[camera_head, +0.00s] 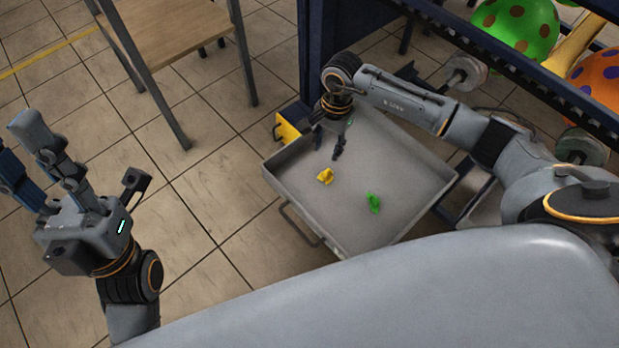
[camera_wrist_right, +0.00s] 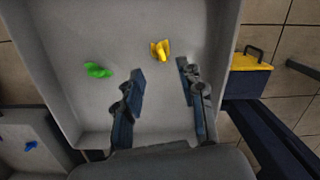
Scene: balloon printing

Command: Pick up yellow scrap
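The yellow scrap (camera_head: 325,176) lies on the floor of a grey metal tray (camera_head: 400,228). A green scrap (camera_head: 374,203) lies in the same tray, to its right in the head view. My right gripper (camera_head: 328,147) is over the tray, apart from the yellow scrap. In the right wrist view my right gripper (camera_wrist_right: 160,72) is open and empty, with the yellow scrap (camera_wrist_right: 160,50) just beyond its fingertips and the green scrap (camera_wrist_right: 97,70) to the left. My left gripper (camera_head: 20,150) is raised at the left, open and empty, far from the tray.
The tray has raised walls. A dark blue frame (camera_head: 310,50) rises behind it, with balloons (camera_head: 515,28) at the right. A wooden table (camera_head: 170,35) stands at the back left. A blue piece (camera_wrist_right: 31,145) lies in another container.

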